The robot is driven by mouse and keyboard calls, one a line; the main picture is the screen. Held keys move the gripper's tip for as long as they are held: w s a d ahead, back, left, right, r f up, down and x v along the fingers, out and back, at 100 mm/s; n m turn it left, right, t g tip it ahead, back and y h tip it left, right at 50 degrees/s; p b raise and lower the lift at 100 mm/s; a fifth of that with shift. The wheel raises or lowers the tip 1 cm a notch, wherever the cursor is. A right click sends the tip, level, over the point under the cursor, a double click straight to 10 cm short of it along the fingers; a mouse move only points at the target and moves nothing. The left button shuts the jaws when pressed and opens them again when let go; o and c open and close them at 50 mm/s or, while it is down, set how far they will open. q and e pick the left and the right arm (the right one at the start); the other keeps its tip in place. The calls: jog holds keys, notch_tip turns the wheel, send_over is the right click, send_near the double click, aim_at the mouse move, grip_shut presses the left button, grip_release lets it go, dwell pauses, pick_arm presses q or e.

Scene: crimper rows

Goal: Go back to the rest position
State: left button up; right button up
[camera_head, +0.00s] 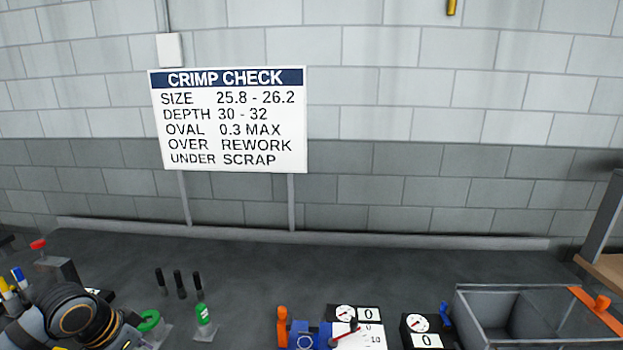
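Neither of my grippers shows in the head view. A rounded dark joint with a gold ring, which looks like part of my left arm, is at the bottom left edge; its gripper is out of the frame. Nothing of my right arm can be seen. Whether either gripper holds something is hidden.
A crimp check sign (228,120) stands at the bench's back. On the dark bench (330,265) are a green-capped bottle (204,316), several black pegs (180,285), a blue-and-orange tool (304,335), dial gauges (418,324) and a grey bin (480,310). The bench's middle back is clear.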

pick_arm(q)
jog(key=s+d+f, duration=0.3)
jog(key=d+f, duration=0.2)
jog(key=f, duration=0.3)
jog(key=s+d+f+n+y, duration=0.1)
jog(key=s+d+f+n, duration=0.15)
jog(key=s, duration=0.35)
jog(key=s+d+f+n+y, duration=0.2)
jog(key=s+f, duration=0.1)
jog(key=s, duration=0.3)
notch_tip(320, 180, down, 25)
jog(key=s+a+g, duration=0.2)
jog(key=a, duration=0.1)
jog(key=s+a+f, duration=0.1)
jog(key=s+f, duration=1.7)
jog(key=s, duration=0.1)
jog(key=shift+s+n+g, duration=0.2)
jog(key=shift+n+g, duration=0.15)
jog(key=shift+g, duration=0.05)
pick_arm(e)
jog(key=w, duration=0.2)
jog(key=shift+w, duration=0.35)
